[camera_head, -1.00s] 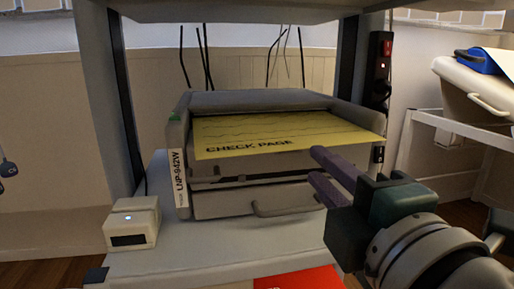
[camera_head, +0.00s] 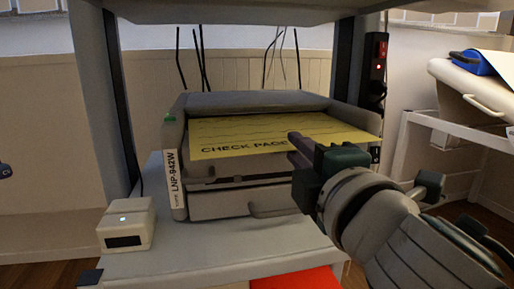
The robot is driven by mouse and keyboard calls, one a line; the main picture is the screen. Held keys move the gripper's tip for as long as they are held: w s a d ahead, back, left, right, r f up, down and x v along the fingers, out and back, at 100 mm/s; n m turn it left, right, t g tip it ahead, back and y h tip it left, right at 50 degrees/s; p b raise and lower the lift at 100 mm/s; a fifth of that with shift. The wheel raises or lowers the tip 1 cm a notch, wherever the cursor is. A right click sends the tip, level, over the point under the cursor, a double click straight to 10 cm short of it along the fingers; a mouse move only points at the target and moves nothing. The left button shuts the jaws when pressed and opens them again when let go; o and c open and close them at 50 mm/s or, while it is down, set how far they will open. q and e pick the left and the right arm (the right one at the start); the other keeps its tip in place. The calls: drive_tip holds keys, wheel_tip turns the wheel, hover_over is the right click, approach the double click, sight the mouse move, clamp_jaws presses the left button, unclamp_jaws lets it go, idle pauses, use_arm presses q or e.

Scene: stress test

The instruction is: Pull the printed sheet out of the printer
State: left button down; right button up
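The printed sheet (camera_head: 240,132) is yellow, marked "CHECK PAGE", and lies in the printer's upper opening with its front edge sticking out toward me. The printer (camera_head: 258,102) is grey, labelled LNP-942W, and stands on a shelf. My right gripper (camera_head: 296,149) is at the sheet's front edge, right of the lettering. Its purple fingers look apart, one above and one below the edge level; whether they touch the paper is hard to see. The gripper hides part of the sheet's front edge. My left gripper is not in view.
A small white box (camera_head: 126,225) stands at the shelf's left front. A lower drawer with a handle (camera_head: 270,210) is below the sheet. Dark rack posts flank the printer, with a power strip (camera_head: 375,70) on the right one. A red item (camera_head: 300,280) lies at the front.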

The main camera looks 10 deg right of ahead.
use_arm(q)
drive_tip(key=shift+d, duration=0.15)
use_arm(e)
clamp_jaws()
idle(0.4)
